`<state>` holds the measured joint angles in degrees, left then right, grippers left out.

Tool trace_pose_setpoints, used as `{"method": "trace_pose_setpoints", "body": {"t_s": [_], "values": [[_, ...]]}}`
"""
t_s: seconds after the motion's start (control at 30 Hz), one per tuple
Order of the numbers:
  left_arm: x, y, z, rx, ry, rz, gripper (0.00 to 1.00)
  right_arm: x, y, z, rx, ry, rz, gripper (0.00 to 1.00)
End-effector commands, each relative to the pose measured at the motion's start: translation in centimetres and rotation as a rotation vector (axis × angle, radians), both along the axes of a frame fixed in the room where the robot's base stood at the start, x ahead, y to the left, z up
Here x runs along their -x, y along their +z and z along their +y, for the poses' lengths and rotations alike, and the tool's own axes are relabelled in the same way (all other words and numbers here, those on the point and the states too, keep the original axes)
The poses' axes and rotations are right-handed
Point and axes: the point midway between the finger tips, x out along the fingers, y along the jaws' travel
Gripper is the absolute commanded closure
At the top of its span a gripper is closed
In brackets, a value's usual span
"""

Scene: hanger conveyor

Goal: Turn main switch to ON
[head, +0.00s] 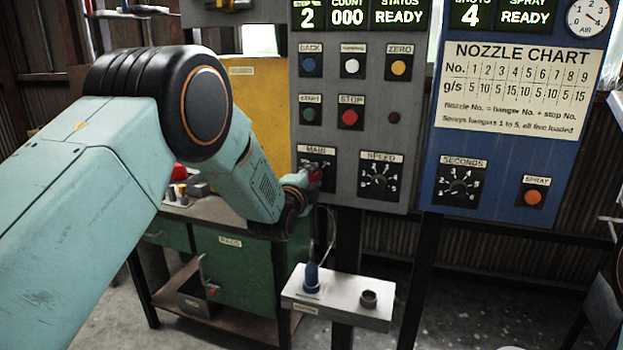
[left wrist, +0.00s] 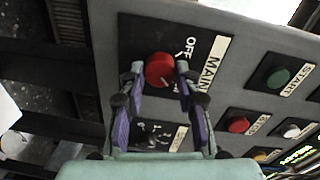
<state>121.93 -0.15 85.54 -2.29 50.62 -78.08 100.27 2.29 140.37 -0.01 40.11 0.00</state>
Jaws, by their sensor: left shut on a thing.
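The main switch is a red knob (left wrist: 158,70) on a black plate (left wrist: 205,45) labelled MAIN, with OFF printed near the knob. In the head view, the switch plate (head: 318,160) is low on the grey control panel (head: 348,225), left of the SPEED dial. My left gripper (left wrist: 158,72) is shut on the red knob, one finger on each side. In the head view my left gripper (head: 305,182) reaches the panel from the left and hides much of the knob. My right gripper is not in view.
The SPEED dial (head: 380,177) sits right beside the switch. START (head: 309,113) and STOP (head: 350,116) buttons are above it. A blue panel (head: 505,165) stands to the right. A small shelf (head: 335,310) with a blue nozzle (head: 311,277) is below, and a green cabinet (head: 235,270) is behind.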

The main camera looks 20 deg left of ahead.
Motion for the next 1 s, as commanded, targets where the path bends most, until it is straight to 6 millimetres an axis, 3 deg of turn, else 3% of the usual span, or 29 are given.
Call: {"method": "trace_pose_setpoints", "body": {"t_s": [0.33,0.37,0.6,1.0], "values": [[-0.06,0.26,-0.09,-0.005,-0.002,-0.006,0.99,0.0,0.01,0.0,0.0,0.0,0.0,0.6],[-0.06,0.26,-0.09,-0.005,-0.002,-0.006,0.66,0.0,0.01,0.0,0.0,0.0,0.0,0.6],[-0.04,0.13,-0.06,-0.003,-0.002,-0.002,0.46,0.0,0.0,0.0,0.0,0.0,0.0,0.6],[0.39,0.05,0.01,-0.002,0.0,0.0,0.44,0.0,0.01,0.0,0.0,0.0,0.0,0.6]]}}
